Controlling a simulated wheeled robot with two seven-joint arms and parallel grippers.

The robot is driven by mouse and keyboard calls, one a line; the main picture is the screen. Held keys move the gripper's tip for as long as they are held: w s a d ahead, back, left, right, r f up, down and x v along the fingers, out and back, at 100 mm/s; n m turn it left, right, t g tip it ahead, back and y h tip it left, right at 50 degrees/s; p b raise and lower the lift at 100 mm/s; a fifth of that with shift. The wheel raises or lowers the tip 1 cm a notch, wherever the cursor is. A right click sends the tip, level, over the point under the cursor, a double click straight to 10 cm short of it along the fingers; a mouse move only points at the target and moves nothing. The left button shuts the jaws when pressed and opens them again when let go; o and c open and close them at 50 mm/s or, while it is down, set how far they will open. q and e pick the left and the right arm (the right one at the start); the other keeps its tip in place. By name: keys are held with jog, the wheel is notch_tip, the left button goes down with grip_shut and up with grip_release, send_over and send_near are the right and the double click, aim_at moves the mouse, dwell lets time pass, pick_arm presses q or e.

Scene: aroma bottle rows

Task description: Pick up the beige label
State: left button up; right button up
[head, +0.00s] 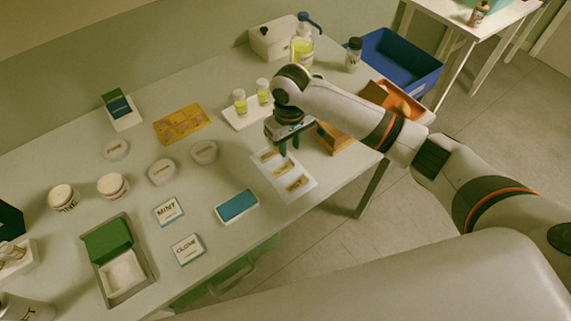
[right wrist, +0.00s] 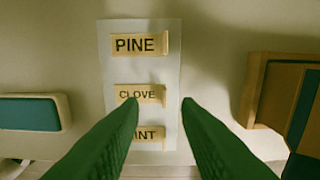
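A white sheet (head: 261,172) near the table's front edge carries three beige labels in a column. In the right wrist view (right wrist: 112,68) they read PINE (right wrist: 140,44), CLOVE (right wrist: 138,94) and, partly hidden by a finger, what seems to be MINT (right wrist: 150,133). In the head view the labels (head: 282,169) are small. My right gripper (head: 290,147) points down over the far part of the sheet. Its green fingers (right wrist: 162,101) are apart, on either side of the CLOVE label, with nothing between them. Contact cannot be told. My left gripper is not in view.
A blue-topped block (head: 237,206) lies left of the sheet, and a wooden box (head: 338,140) stands close on its right. Behind the gripper is a white tray (head: 246,117) with yellow vials. MINT (head: 168,211) and CLOVE (head: 187,249) cards lie at the left.

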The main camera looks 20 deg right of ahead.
aim_at(291, 158)
jog(key=f, duration=0.2)
jog(key=f+p, duration=0.1)
jog(key=f, duration=0.2)
jog(key=shift+d+f, duration=0.3)
jog(key=shift+c, duration=0.5)
grip_shut()
